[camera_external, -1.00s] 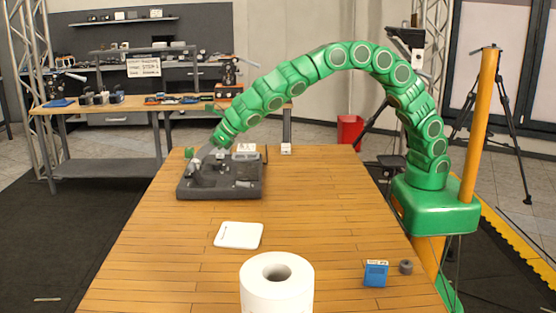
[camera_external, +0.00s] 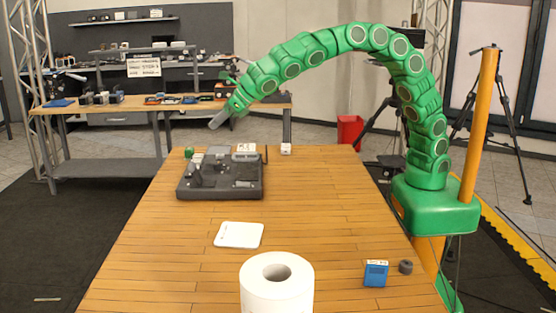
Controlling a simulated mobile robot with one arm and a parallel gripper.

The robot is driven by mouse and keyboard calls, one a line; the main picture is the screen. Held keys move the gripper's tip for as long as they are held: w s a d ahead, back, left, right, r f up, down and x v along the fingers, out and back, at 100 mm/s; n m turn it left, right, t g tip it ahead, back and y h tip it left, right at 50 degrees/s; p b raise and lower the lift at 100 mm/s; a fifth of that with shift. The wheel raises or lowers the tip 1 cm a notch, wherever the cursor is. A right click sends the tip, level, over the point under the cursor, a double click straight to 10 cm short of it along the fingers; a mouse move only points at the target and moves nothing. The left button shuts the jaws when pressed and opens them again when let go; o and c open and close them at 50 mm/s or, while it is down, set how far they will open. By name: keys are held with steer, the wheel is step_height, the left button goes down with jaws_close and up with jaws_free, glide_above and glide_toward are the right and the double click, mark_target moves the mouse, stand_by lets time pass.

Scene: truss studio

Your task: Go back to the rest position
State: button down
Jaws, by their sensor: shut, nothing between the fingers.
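My gripper (camera_external: 216,122) is a small grey tip at the end of my green arm. It hangs in the air above the dark grey tray-like fixture (camera_external: 222,190) at the far left of the wooden table. The gripper is shut, with nothing visible held in it. The arm arches from its green base at the right over the table. A grey upright part (camera_external: 196,175) stands on the fixture, clear of the gripper.
On the table (camera_external: 310,230) are a white flat plate (camera_external: 239,235), a white paper roll (camera_external: 277,285), a blue box (camera_external: 375,273), a dark ring (camera_external: 405,267) and a small white cube (camera_external: 286,149). The right middle of the table is clear. A workbench (camera_external: 110,106) stands behind.

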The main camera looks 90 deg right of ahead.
steer(key=s+d+f+m+g, duration=0.1)
steer(key=s+d+m+g, duration=0.1)
steer(key=s+d+m, duration=0.5)
steer(key=s+d+m+g+h, duration=0.15)
steer(key=s+m, duration=0.35)
steer(key=s, duration=0.7)
steer(key=s+d+f+m+g, duration=0.1)
steer(key=s+d+m+g, duration=0.1)
steer(key=s+d+m, duration=0.55)
steer(key=s+f+m+g, duration=0.2)
steer(key=s+m, duration=0.6)
steer(key=s, duration=0.9)
steer(key=s+f+m+g+y, duration=0.1)
steer(key=s+f+m+g, duration=0.2)
steer(key=s+m, duration=0.5)
steer(key=s+f, duration=0.1)
steer(key=s, duration=0.8)
steer(key=shift+s+d+g, duration=0.2)
steer(key=shift+d+g, duration=0.05)
steer(key=shift+g, duration=0.1)
steer(key=c, duration=1.8)
jaws_free()
steer(key=shift+m+y, duration=0.25)
